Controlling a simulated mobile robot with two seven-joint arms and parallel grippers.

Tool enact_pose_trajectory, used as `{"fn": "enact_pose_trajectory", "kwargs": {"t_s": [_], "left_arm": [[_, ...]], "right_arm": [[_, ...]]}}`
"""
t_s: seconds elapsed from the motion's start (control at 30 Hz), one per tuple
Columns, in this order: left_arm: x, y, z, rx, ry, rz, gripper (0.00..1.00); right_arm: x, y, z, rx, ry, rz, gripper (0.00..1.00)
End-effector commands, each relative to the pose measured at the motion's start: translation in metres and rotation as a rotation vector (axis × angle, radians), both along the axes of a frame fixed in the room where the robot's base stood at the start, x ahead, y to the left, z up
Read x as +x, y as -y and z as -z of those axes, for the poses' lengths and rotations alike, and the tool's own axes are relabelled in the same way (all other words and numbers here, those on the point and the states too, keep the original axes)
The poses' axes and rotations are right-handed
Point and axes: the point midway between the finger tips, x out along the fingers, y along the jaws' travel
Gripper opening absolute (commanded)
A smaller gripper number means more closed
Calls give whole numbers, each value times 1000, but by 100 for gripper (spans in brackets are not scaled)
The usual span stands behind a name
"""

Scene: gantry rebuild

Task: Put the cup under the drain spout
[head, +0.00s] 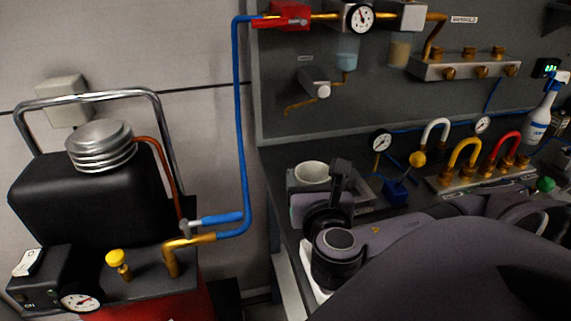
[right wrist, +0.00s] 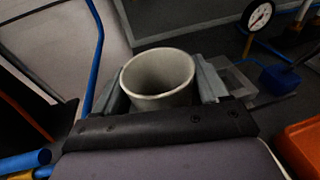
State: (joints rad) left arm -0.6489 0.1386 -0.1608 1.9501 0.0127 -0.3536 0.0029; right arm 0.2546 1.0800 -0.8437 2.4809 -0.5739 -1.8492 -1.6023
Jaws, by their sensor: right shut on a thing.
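The off-white cup (head: 312,171) is upright, with its open mouth facing up. My right gripper (head: 318,186) is shut on it, and my arm hides its lower part in the head view. In the right wrist view, the cup (right wrist: 158,78) sits between the two grey fingers of the right gripper (right wrist: 162,88) and looks empty. A thin brass spout (head: 298,104), taken as the drain spout, bends down from a small valve on the dark panel. It is above the cup in the picture, with a clear gap between them. My left gripper is not in view.
A dark bench holds a grey tray (head: 364,190), a blue block (head: 396,191), gauges and a manifold with coloured hoses (head: 465,152). A blue pipe (head: 238,120) runs upright left of the panel. A black tank (head: 90,205) stands at left. An orange bin (right wrist: 302,146) shows in the wrist view.

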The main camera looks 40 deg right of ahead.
Motion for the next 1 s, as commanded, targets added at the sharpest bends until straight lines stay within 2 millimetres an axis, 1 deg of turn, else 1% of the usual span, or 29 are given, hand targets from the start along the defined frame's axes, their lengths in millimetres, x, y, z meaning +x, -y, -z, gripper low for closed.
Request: {"fn": "enact_pose_trajectory", "kwargs": {"t_s": [0.03,0.17,0.43,0.47,0.5,0.7,1.0], "left_arm": [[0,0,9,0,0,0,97],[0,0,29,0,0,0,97],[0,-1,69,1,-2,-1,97],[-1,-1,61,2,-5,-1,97],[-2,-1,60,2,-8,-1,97],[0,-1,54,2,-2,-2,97],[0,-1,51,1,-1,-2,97]], "right_arm": [[2,1,4,-1,4,2,39],[10,6,7,-2,6,5,39],[24,13,7,-1,8,-1,39],[33,19,0,-4,6,4,39],[42,25,-1,-5,3,7,39],[83,47,-1,-1,3,4,39],[139,77,-1,0,3,2,39]]}}
